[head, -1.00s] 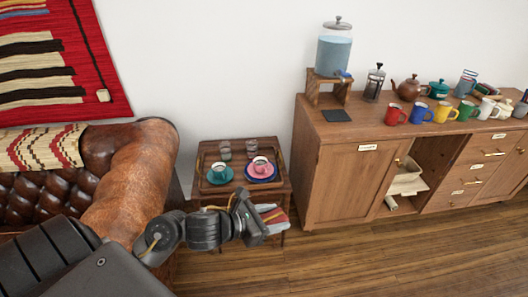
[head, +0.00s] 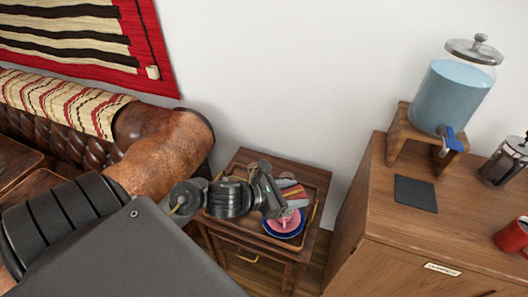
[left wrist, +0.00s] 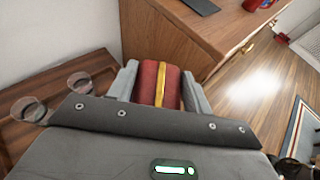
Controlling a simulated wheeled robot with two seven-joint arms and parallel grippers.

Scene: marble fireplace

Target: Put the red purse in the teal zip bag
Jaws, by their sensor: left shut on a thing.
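My left gripper (head: 283,193) is shut on the red purse (head: 293,190), which has a yellow stripe. In the head view they are over the small side table. In the left wrist view the purse (left wrist: 147,80) sits between the two fingers of the gripper (left wrist: 161,88), its yellow band running lengthwise. The gripper and wrist hide part of the purse. I do not see the teal zip bag in either view. My right gripper is not in view.
A leather sofa (head: 165,150) stands left. The wooden cabinet (head: 400,245) at right bears a water dispenser (head: 455,95) and a red mug (head: 512,236).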

